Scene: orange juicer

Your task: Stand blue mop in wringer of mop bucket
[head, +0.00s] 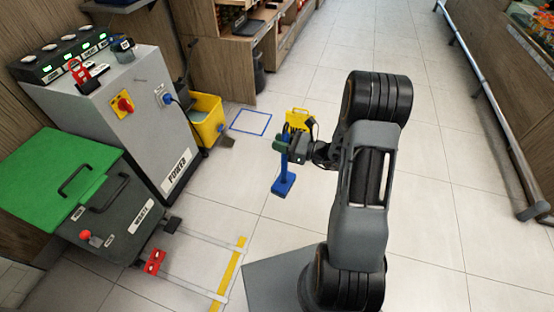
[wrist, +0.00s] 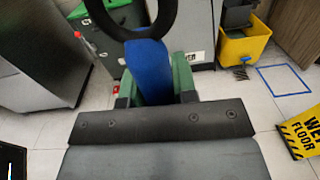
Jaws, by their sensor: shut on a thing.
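My gripper (head: 287,147) is shut on the blue mop (head: 284,180), whose shaft hangs roughly upright with its flat blue foot low over the floor. In the wrist view the blue mop (wrist: 150,68) sits between the green-padded fingers (wrist: 156,84), with a black ring nearest the camera. Whether its foot touches the floor is unclear. The yellow mop bucket (head: 206,124) stands to the left, apart from the mop, beside the grey cabinet. It also shows in the wrist view (wrist: 243,46), with a dark wringer (wrist: 238,16) at its top.
A grey power cabinet (head: 150,125) and a green-lidded machine (head: 60,170) stand left. A yellow wet-floor sign (head: 298,115) stands behind my gripper. A blue square outline (head: 250,122) marks bare floor between bucket and sign. The tiled aisle (head: 450,160) to the right is clear.

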